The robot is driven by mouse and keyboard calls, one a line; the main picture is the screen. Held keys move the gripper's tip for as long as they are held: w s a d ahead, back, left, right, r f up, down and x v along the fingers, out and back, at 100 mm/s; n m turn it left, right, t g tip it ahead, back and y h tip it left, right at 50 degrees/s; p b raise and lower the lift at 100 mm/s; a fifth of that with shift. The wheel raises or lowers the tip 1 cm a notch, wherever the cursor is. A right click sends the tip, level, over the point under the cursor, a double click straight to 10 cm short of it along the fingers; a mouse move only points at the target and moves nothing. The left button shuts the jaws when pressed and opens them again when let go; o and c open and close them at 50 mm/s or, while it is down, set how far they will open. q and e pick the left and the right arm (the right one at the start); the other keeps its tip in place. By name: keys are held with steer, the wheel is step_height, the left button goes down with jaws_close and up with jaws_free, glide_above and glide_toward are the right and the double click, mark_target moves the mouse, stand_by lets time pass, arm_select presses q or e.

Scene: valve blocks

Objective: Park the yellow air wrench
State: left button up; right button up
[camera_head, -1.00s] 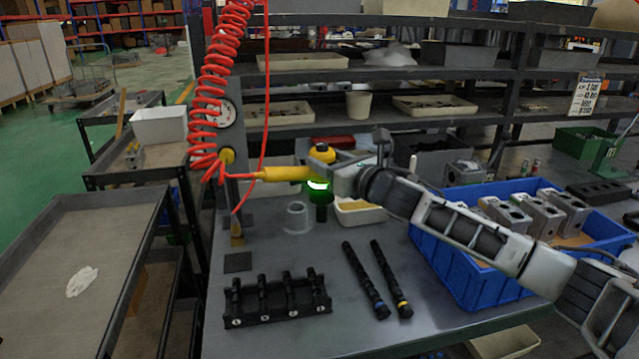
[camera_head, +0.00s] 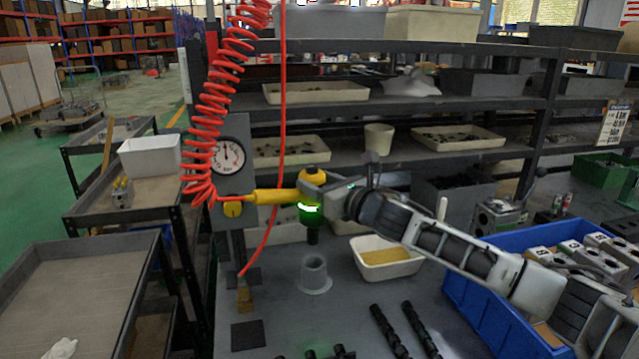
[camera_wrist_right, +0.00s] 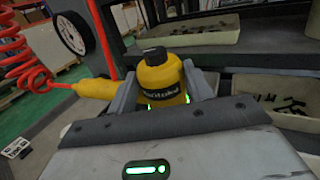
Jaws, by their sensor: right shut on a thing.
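The yellow air wrench (camera_head: 270,196) is held in my right gripper (camera_head: 314,186), above the bench, with its handle pointing left and its dark nose pointing down. The right wrist view shows the wrench's yellow body (camera_wrist_right: 166,82) between the two grey fingers, with a dark cap on top. A grey round holder (camera_head: 314,272) with a flanged base stands on the bench, below the wrench's nose and apart from it. A red coiled hose (camera_head: 208,125) and a thin red line hang by the gauge post. My left gripper is not in view.
A pressure gauge (camera_head: 228,156) is on the post at left. A cream tray (camera_head: 388,262) sits right of the holder. A blue crate (camera_head: 490,310) of metal blocks stands at right. Black camshaft-like bars (camera_head: 405,332) lie at the front.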

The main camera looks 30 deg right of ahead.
steer(key=shift+r, duration=0.5)
steer(key=shift+f+b, duration=0.5)
steer(key=shift+f, duration=0.35)
steer(key=shift+f+b, duration=0.3)
steer(key=shift+f, duration=0.15)
steer(key=shift+f+b, duration=0.7)
steer(key=shift+f, duration=0.5)
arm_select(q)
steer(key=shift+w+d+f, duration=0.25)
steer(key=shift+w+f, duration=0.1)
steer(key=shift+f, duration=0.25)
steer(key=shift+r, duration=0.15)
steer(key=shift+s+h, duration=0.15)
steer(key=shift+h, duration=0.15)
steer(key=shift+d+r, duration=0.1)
